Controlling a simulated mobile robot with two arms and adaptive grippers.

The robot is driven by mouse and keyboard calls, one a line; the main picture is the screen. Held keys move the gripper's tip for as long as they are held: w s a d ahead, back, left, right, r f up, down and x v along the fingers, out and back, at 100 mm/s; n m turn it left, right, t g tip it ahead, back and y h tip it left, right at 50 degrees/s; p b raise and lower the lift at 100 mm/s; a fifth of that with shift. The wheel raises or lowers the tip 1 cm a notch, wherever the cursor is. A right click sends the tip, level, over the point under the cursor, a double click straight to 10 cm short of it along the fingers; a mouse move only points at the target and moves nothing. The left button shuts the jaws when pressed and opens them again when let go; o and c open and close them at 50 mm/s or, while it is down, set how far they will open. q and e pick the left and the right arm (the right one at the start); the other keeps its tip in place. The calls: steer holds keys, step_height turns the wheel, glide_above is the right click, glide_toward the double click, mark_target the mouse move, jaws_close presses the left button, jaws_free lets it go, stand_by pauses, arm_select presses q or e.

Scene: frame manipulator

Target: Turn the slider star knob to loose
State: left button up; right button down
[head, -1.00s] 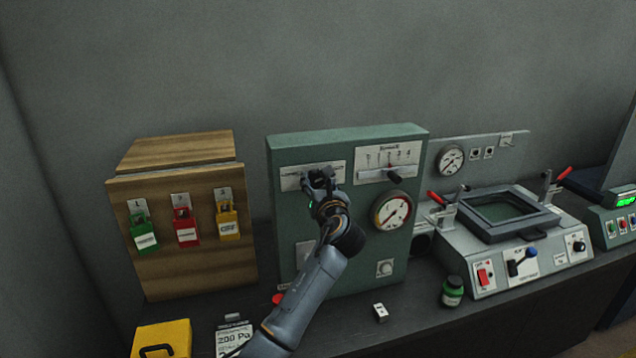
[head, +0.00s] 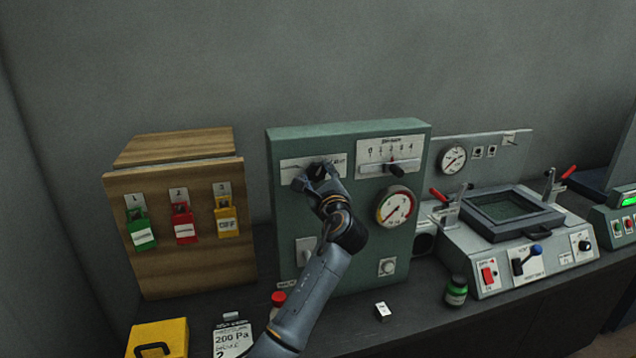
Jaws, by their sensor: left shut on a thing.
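The slider star knob (head: 316,171) is a small black knob on a white label plate at the top left of the green panel (head: 290,210). My left gripper (head: 317,176) is at the knob with its fingers on either side, shut on it. The fingers and wrist hide part of the knob and the middle of its label plate. The slider (head: 396,170), a black handle on a numbered scale plate, sits to the right on the same panel. My right gripper is not in view.
A round gauge (head: 396,207) sits right of my left wrist. A wooden box (head: 190,265) with three coloured padlocks stands left. A grey machine (head: 510,265) with red-handled clamps stands right. A green-capped bottle (head: 456,291) and a small white block (head: 382,311) are on the bench.

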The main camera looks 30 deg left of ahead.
arm_select(q)
steer(key=n+b, duration=0.1)
steer(key=n, duration=0.1)
steer(key=n+b, duration=0.3)
steer(key=n, duration=0.1)
steer(key=shift+f, duration=0.35)
steer(key=n+b, duration=0.2)
steer(key=n, duration=0.1)
steer(key=n+b, duration=0.2)
steer(key=b, duration=0.1)
steer(key=shift+f+n+g+y, duration=0.15)
steer(key=shift+n+g+y, duration=0.15)
steer(key=shift+n+y, duration=0.1)
steer(key=n+b, duration=0.4)
steer(key=n, duration=0.1)
steer(key=shift+n+g+b, duration=0.3)
steer(key=shift+n+b, duration=0.05)
steer(key=shift+n, duration=0.05)
steer(key=n+b, duration=0.2)
steer(key=n, duration=0.1)
steer(key=shift+w+d, duration=0.1)
steer(key=shift+n, duration=0.5)
steer(key=shift+b, duration=0.3)
steer(key=o, duration=1.2)
steer(key=shift+c, duration=0.2)
